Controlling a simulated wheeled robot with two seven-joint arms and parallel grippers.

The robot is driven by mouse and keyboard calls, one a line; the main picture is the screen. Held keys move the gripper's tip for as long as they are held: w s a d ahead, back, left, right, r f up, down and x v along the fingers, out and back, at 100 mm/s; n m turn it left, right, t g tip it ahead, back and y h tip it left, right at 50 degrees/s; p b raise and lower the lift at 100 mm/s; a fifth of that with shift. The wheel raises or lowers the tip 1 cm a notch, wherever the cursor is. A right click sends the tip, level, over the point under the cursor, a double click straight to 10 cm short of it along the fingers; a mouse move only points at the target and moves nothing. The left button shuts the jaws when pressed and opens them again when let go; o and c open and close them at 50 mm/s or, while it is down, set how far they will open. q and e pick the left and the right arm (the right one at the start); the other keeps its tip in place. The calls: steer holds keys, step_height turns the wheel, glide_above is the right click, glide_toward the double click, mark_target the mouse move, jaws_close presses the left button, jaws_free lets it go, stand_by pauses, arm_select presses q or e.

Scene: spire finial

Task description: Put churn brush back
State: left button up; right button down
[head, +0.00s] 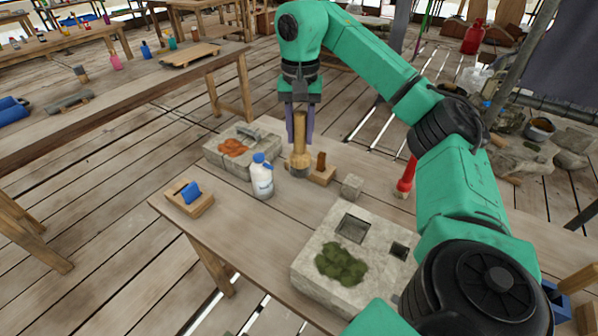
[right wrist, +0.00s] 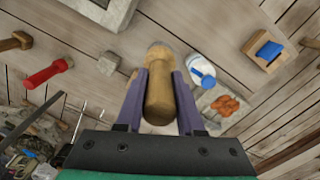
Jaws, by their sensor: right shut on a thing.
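A churn brush (head: 300,128), with a light wooden handle and a wider round wooden head, is upright in my right gripper (head: 300,141). The purple fingers are shut on the handle from both sides. The brush head is at or just above the tabletop; I cannot tell if it touches. A wooden block with a brown upright piece (head: 321,172) is close to the right of the brush head. My left gripper is not in view.
A white bottle (head: 262,182) stands left of the brush, near a stone slab with orange stuff (head: 218,156). A wooden block with a blue piece (head: 185,203) is at the left. A stone cube (head: 352,186), red tool (head: 405,182) and mossy stone block (head: 378,232) are to the right.

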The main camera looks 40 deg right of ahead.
mark_target(301, 175)
steer(key=f+b, duration=0.1)
steer(key=f, duration=0.2)
steer(key=s+a+f+b, duration=0.1)
steer(key=f+b, duration=0.1)
steer(key=f, duration=0.1)
steer(key=s+f+b, duration=0.1)
steer(key=f, duration=0.2)
steer(key=shift+a+b, duration=0.2)
steer(key=shift+b, duration=0.2)
steer(key=f, duration=0.2)
steer(key=w+d+f, duration=0.1)
steer(key=shift+w+p, duration=0.1)
steer(key=shift+p, duration=0.3)
steer(key=f, duration=0.4)
steer(key=shift+s+a+f, duration=0.15)
steer(key=shift+s+a, duration=0.05)
steer(key=c, duration=0.8)
jaws_free()
steer(key=shift+f, duration=0.1)
steer(key=shift+c, duration=0.2)
steer(key=o, duration=0.3)
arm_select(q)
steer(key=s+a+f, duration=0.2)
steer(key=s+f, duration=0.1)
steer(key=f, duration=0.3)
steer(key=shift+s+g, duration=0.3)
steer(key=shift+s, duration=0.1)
arm_select(e)
steer(key=shift+a, duration=0.1)
